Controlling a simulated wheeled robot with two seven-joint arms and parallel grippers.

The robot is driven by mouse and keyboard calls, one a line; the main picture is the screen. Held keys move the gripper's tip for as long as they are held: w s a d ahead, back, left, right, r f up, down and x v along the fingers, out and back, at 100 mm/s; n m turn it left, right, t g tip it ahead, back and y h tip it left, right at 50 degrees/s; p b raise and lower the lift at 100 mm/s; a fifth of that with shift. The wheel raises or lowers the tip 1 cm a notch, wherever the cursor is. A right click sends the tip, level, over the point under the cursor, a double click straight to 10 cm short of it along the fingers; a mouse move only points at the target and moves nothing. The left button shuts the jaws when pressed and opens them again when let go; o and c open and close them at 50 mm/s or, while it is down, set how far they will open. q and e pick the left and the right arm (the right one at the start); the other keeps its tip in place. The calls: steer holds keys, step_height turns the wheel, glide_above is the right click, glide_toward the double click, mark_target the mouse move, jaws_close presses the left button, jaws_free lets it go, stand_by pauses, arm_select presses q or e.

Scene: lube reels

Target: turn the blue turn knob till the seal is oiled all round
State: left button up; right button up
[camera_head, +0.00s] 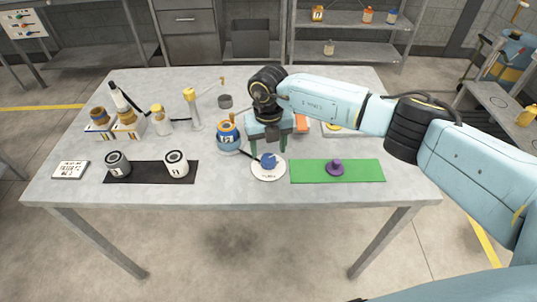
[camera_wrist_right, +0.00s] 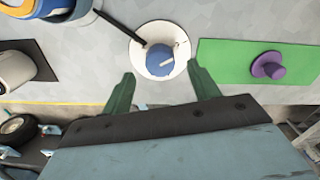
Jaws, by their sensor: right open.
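The blue turn knob (camera_head: 268,160) sits in the middle of a round white plate (camera_head: 262,175) near the front of the table. A dark bar reaches from the plate's rim toward the knob's upper left. My right gripper (camera_head: 268,146) is just behind the knob and above the table. In the right wrist view its two green fingers (camera_wrist_right: 162,88) are spread apart with nothing between them, and the blue knob (camera_wrist_right: 160,61) shows beyond the fingertips. I cannot make out a seal or any oil on it. My left gripper is not in view.
A blue and orange pot (camera_head: 229,138) stands close to the left of the plate. A green mat (camera_head: 310,172) with a purple knob (camera_head: 335,168) lies to the right. A black mat (camera_head: 146,173) bears two cans on the left.

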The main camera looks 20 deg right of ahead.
mark_target(268, 158)
step_height(268, 158, up, 9)
steer(key=shift+f, duration=0.1)
stand_by(0.5)
